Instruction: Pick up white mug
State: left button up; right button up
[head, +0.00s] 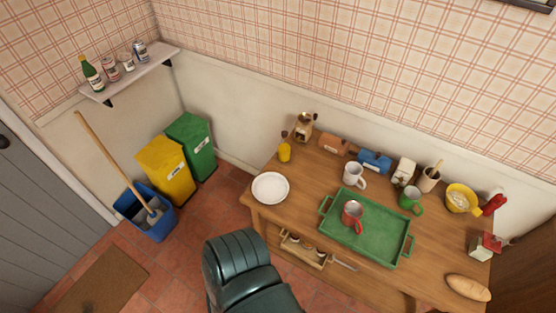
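The white mug (352,175) stands upright on the wooden table (292,227), just behind the green tray. Its handle points to the right in the picture. Neither of my grippers is in view.
A white plate (270,187) lies at the table's left end. Blue (375,161) and brown (334,145) containers stand behind the white mug. A yellow bowl (461,198) and bread (468,288) are at the right.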

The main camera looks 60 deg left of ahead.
aim_at(353, 170)
jog(key=u, duration=1.3)
